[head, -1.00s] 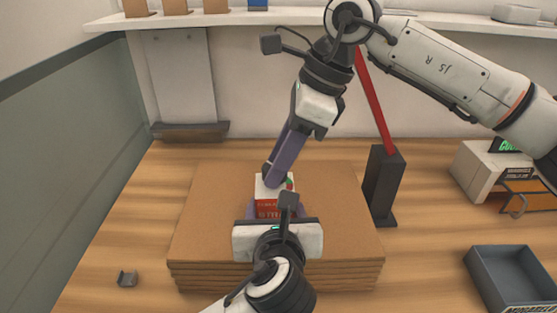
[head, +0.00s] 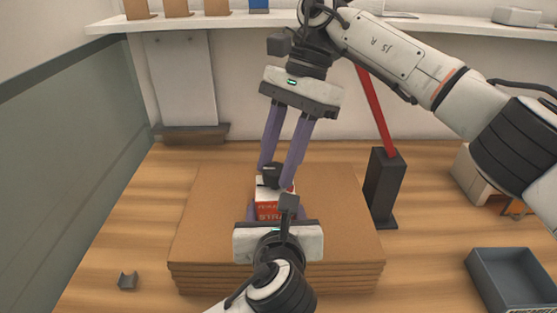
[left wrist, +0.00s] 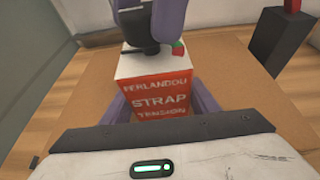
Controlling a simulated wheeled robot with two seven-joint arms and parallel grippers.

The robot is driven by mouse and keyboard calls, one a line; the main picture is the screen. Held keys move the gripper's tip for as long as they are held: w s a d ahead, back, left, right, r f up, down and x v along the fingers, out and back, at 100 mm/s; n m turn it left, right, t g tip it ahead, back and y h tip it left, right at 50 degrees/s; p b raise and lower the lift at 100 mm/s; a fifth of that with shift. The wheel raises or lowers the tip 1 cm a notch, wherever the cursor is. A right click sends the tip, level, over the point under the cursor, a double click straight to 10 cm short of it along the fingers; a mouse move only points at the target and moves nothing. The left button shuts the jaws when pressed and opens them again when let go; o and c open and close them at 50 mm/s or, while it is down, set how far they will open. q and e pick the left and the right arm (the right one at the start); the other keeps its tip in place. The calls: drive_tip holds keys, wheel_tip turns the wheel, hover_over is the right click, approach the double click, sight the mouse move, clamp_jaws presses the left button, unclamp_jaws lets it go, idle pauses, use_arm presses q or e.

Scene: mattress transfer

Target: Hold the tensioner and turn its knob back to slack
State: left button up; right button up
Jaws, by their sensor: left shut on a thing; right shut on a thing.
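The tensioner (head: 266,209) is a small white and red box lettered STRAP, standing on the cardboard stack. It also shows in the left wrist view (left wrist: 160,95). My left gripper (head: 278,211) is shut on the tensioner from the near side, a purple finger along each side of it. The dark knob (head: 272,172) sits on top of the box. My right gripper (head: 276,175) reaches down from above and is shut on the knob, with its two purple fingers on either side. In the left wrist view, red and green marks (left wrist: 178,48) show beside the knob.
The stack of cardboard sheets (head: 335,235) lies under the tensioner. A black post (head: 383,190) with a red bar stands right of it. A grey open bin (head: 512,280) is at the lower right. A small grey bracket (head: 128,281) lies at the left.

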sight(278, 166)
use_arm(q)
drive_tip(key=shift+r, duration=0.1)
use_arm(e)
drive_tip(key=shift+w+d+n, duration=0.15)
drive_tip(key=shift+w+n, duration=0.05)
drive_tip(key=shift+n, duration=0.2)
drive_tip(key=o, duration=1)
drive_tip(key=shift+o, duration=0.3)
drive_tip(key=shift+s, duration=0.1)
wheel_tip(278, 166, up, 7)
drive_tip(key=shift+r, duration=0.1)
use_arm(q)
drive_tip(key=shift+r, duration=0.1)
use_arm(e)
drive_tip(key=shift+r, duration=1.4)
